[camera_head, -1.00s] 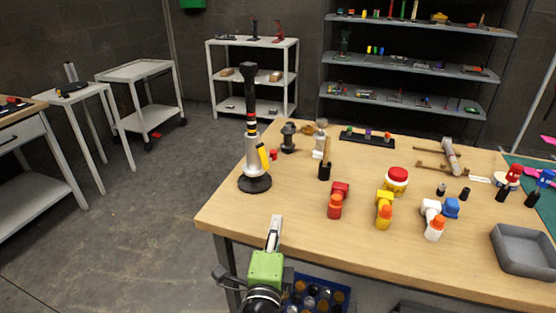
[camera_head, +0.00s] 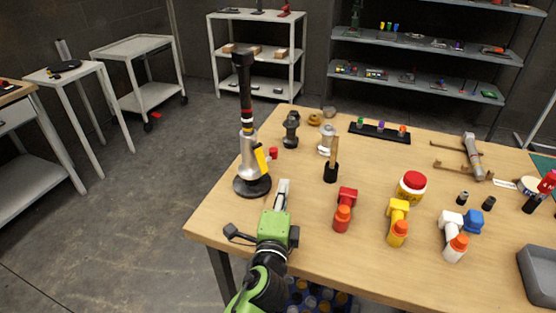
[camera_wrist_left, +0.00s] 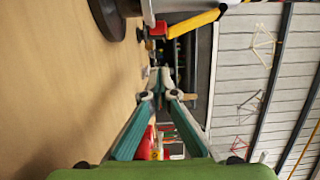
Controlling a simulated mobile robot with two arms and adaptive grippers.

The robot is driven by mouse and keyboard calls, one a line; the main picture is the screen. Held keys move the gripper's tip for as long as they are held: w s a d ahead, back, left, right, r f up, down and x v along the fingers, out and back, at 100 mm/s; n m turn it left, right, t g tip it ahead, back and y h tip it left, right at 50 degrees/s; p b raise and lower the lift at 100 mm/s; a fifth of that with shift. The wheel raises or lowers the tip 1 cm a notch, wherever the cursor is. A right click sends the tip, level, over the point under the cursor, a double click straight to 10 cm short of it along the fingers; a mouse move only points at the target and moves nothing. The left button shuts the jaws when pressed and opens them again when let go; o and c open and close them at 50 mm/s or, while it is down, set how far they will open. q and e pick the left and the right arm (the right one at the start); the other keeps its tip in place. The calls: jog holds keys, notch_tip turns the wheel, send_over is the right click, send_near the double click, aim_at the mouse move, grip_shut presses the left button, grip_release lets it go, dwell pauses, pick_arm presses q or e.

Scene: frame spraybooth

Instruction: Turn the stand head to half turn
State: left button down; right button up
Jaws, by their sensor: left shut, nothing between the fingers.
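The stand (camera_head: 248,140) is upright near the left edge of the wooden table. It has a round black base (camera_head: 252,186), a silver lower column and a black upper column with red, yellow and white bands. A yellow part (camera_head: 260,158) hangs on its side. My left gripper (camera_head: 283,186) is shut and empty, just right of and in front of the base, apart from it. In the left wrist view, the fingertips (camera_wrist_left: 158,78) meet, and the stand's base (camera_wrist_left: 108,18) and yellow part (camera_wrist_left: 192,22) show at the top. My right gripper is not in view.
On the wooden table (camera_head: 310,235), red (camera_head: 344,208), yellow (camera_head: 397,222) and white (camera_head: 454,238) bottle-like items stand to the right. A grey tray (camera_head: 540,275) sits at the right edge. The table's front left corner is clear.

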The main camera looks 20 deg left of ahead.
pick_arm(q)
jog(key=w, duration=0.3)
jog(key=w+a, duration=0.1)
jog(key=w, duration=0.2)
jog(key=shift+w+a+p, duration=0.1)
jog(key=shift+w+p, duration=0.05)
jog(key=shift+p, duration=0.2)
jog(key=shift+w+a+p, duration=0.45)
jog(key=shift+w+a, duration=0.7)
jog(key=shift+a, duration=0.1)
jog(key=shift+w+a+f, duration=0.1)
jog(key=shift+w+a, duration=0.2)
jog(key=shift+a, duration=0.15)
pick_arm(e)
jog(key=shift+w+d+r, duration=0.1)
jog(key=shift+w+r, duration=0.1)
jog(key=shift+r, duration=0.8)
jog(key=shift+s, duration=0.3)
pick_arm(q)
jog(key=shift+a, duration=0.1)
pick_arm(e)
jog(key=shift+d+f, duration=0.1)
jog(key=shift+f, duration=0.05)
